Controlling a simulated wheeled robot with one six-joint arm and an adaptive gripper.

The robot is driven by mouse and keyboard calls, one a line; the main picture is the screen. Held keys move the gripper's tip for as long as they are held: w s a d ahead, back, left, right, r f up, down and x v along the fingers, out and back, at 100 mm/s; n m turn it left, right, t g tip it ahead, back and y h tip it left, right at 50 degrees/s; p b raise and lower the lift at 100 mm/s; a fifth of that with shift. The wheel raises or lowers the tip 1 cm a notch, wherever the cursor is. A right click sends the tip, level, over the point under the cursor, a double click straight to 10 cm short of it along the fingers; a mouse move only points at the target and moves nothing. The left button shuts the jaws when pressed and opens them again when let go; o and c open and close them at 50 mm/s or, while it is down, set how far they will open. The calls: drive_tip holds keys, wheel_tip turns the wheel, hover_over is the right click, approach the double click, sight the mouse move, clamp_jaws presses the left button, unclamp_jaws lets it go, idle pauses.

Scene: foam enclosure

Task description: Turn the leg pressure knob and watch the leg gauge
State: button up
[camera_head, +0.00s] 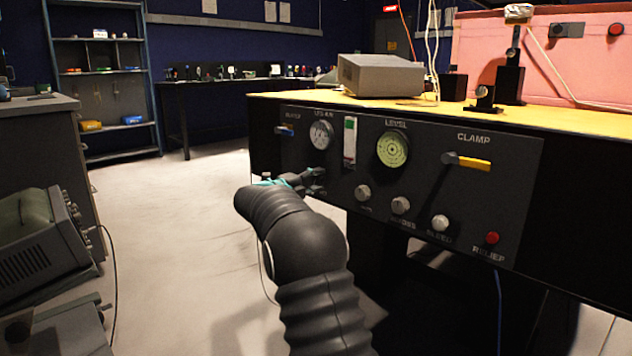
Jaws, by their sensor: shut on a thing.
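The leg gauge (321,134) is a round white dial on the dark front panel, under a label that seems to read LEG AIR. Its face is in clear view, but the needle is too small to read. My gripper (318,182) is at the panel just below this gauge. Its dark jaws are shut on the leg pressure knob, which they hide. My arm comes up from the bottom middle and covers the lower left of the panel.
The panel (521,163) also has a slim flow tube (350,141), a green level dial (393,149), a yellow clamp lever (473,164), several pale knobs and a red relief button (492,238). A grey box (380,75) rests on the yellow tabletop. Floor is open at left.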

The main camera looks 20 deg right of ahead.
idle(0.3)
drive_tip(key=o, duration=1.1)
drive_tip(key=shift+a, duration=0.1)
drive_tip(key=v, duration=1.1)
drive_tip(key=shift+s+a, duration=0.15)
drive_tip(key=shift+a, duration=0.25)
